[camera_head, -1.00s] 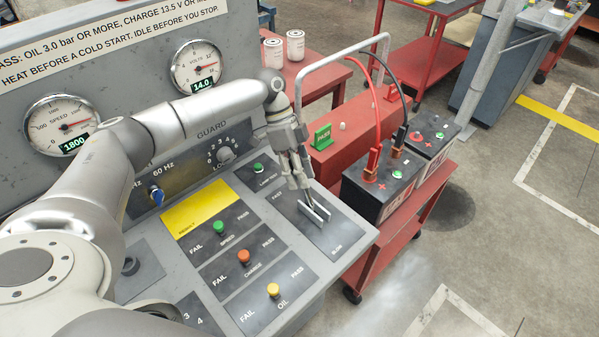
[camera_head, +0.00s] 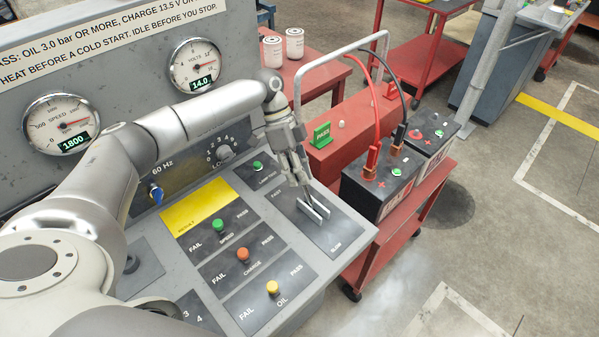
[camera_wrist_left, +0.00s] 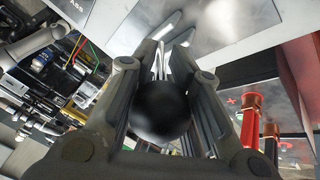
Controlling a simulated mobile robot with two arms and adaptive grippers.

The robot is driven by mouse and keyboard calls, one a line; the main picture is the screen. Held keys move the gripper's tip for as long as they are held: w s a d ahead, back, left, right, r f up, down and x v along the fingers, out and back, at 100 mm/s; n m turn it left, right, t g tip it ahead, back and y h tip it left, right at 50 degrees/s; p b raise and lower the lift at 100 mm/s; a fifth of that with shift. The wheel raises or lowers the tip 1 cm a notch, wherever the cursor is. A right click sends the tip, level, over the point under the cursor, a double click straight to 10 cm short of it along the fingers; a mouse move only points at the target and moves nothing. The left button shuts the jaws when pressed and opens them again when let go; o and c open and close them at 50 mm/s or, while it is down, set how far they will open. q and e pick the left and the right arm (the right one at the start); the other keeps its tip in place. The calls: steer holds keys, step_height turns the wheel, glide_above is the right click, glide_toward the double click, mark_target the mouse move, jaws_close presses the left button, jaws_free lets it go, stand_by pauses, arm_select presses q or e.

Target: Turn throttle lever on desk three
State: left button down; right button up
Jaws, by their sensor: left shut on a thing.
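The throttle lever stands in a slotted plate (camera_head: 322,222) marked FAST and SLOW at the right of the grey desk (camera_head: 235,300). My left gripper (camera_head: 305,182) is over the upper, FAST half of the plate, with its fingers pointing down at the slot. In the left wrist view, the fingers (camera_wrist_left: 165,75) are closed around the lever's round black knob (camera_wrist_left: 160,110). In the head view the fingers hide the knob. The speed gauge (camera_head: 61,123) reads 1800 and the volts gauge (camera_head: 196,66) reads 14.0. My right gripper is not in view.
Green, red and yellow knobs for SPEED (camera_head: 218,224), CHARGE (camera_head: 243,254) and OIL (camera_head: 272,287) sit left of the lever plate. A red cart (camera_head: 385,255) with batteries (camera_head: 380,184) and cables stands close at the right. Floor beyond it is open.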

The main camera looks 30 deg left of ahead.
arm_select(q)
steer(key=shift+w+a+r, duration=0.2)
steer(key=shift+w+r, duration=0.1)
steer(key=shift+r, duration=0.2)
steer(key=c, duration=1.5)
jaws_free()
steer(key=shift+o, duration=0.4)
steer(key=shift+s+a, duration=0.1)
steer(key=shift+s, duration=0.05)
steer(key=shift+f, duration=0.15)
steer(key=v, duration=1.2)
steer(key=shift+s, duration=0.15)
steer(key=shift+a, duration=0.1)
